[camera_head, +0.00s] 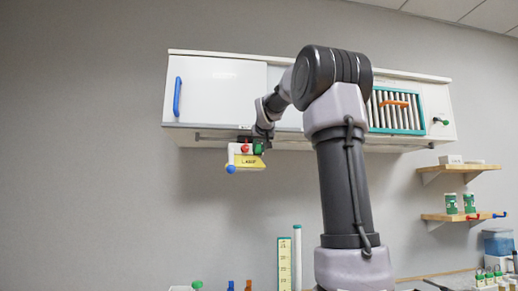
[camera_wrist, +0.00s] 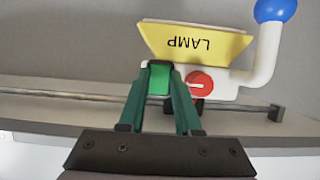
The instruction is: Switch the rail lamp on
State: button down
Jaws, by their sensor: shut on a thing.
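The rail lamp hangs under the wall cabinet. It has a white body (camera_head: 236,149), a yellow panel marked LAMP (camera_head: 247,161), a red knob (camera_head: 245,148), a green block (camera_head: 258,149) and a blue ball (camera_head: 230,169). In the wrist view the yellow panel (camera_wrist: 195,42) appears upside down, with the red knob (camera_wrist: 199,83) right of my fingers and the blue ball (camera_wrist: 275,9) on a white bent arm. My gripper (camera_wrist: 163,72), with green fingers, is shut on the green block (camera_wrist: 158,83). I cannot tell whether the lamp is lit.
A metal rail (camera_wrist: 60,93) runs under the white cabinet (camera_head: 215,85), which has a blue handle (camera_head: 177,97). A green-framed rack (camera_head: 397,110) is at right. Wooden shelves (camera_head: 460,169) hold small containers. A height scale (camera_head: 284,264) stands below. The wall left of the lamp is clear.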

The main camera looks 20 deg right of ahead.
jog(key=shift+s+d+f+t+h, duration=0.1)
jog(key=shift+d+f+t+h, duration=0.1)
jog(key=shift+t, duration=0.35)
jog(key=shift+d+f+t+h, duration=0.1)
jog(key=shift+f+t+h, duration=0.1)
jog(key=shift+t, duration=0.35)
jog(key=shift+a+t, duration=0.1)
jog(key=shift+t, duration=0.2)
jog(key=c, duration=0.9)
grip_release()
jog(key=shift+a, duration=0.1)
